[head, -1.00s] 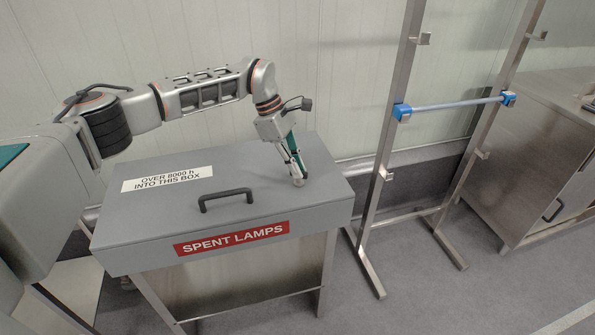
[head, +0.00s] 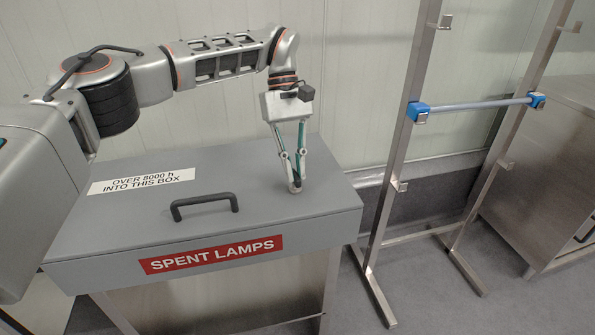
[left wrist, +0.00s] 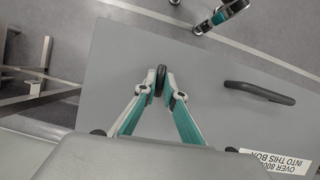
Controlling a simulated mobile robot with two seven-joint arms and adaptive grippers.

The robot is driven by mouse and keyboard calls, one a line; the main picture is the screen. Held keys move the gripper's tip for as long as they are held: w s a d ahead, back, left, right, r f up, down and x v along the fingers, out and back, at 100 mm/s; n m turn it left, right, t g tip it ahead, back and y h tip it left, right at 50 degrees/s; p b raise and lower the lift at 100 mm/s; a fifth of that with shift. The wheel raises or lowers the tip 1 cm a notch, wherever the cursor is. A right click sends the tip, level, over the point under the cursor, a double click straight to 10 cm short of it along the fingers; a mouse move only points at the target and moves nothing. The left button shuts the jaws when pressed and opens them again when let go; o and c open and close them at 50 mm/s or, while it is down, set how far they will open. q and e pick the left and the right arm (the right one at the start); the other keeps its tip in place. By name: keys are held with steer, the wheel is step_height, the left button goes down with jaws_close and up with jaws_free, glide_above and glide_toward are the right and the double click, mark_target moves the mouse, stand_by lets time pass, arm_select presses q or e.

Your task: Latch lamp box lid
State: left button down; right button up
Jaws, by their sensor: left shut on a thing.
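The grey lamp box lid (head: 130,226) lies closed on the box and bears a red SPENT LAMPS label (head: 212,254). A dark handle (head: 204,205) stands near its front edge, also visible in the left wrist view (left wrist: 260,92). My left gripper (head: 296,186) points down at the right part of the lid.
A steel rack (head: 398,150) with a blue-clamped bar (head: 480,103) stands right of the box. A steel cabinet (head: 545,180) is at the far right. A pale wall (head: 350,70) is close behind the box. The lid around my left gripper is clear.

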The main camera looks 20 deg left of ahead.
mark_target(295, 172)
arm_select(q)
steer(key=shift+f+m+b, duration=0.1)
steer(key=shift+m+b, duration=0.2)
steer(key=shift+m, duration=0.2)
steer(key=c, duration=2.1)
jaws_free()
steer(key=shift+c, duration=0.2)
step_height(295, 172, up, 10)
